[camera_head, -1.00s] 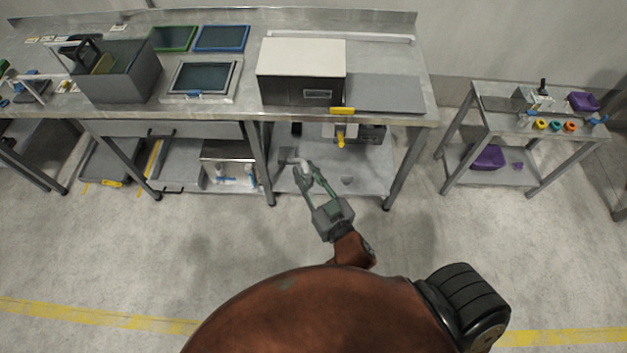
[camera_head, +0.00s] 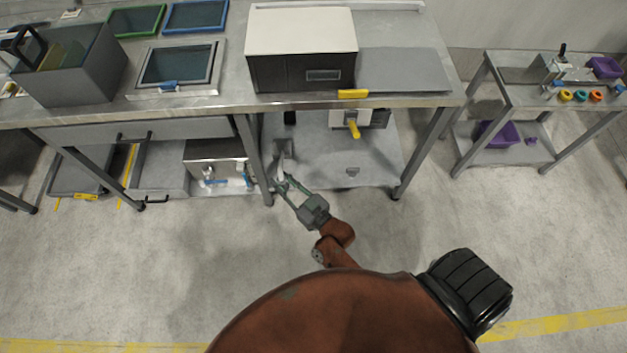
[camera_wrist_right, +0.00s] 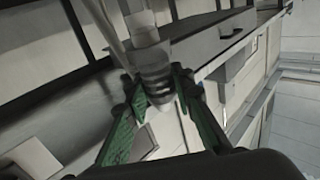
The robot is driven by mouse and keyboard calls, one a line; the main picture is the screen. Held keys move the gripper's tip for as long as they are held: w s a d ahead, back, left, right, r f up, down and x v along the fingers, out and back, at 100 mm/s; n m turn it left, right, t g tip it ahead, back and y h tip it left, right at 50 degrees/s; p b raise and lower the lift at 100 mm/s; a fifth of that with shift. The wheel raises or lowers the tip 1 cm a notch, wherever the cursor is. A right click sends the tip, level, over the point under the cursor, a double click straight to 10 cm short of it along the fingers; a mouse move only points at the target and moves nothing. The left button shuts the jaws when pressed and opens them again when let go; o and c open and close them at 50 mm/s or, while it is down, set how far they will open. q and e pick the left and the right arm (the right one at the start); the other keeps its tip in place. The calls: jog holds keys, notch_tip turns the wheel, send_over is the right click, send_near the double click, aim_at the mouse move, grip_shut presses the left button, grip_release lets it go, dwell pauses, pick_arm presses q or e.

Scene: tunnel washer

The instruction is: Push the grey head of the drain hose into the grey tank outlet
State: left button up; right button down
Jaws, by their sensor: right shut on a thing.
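My right gripper (camera_head: 280,184) reaches under the steel bench, near the front of its lower shelf. In the right wrist view its two green fingers (camera_wrist_right: 154,80) are closed on the ribbed grey head of the drain hose (camera_wrist_right: 152,62). A paler tube section continues upward from the head in that view. In the head view the hose (camera_head: 282,158) is a small grey shape at the fingertips. I cannot make out the grey tank outlet for certain in either view, so I cannot tell how the head lines up with it. My left gripper is not in view.
The steel bench (camera_head: 200,108) stands above the gripper, with a leg (camera_head: 253,160) just left of it. A steel box with blue fittings (camera_head: 215,160) sits farther left. A yellow handle (camera_head: 353,130) hangs at the right. The lower shelf (camera_head: 325,160) has bare room.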

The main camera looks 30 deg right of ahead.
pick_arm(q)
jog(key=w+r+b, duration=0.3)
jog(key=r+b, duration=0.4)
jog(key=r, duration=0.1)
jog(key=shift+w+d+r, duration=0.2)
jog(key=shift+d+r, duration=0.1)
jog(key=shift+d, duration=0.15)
pick_arm(e)
jog(key=d+f+m+h, duration=0.2)
jog(key=d+f, duration=0.3)
jog(key=f, duration=0.3)
jog(key=d+f+m+h, duration=0.2)
jog(key=d+f+h, duration=0.2)
jog(key=f, duration=0.5)
jog(key=w+d+f+m+g+h, duration=0.1)
jog(key=d+f+h, duration=0.3)
jog(key=d+f, duration=0.4)
jog(key=shift+f+m, duration=0.45)
jog(key=shift+m, duration=0.25)
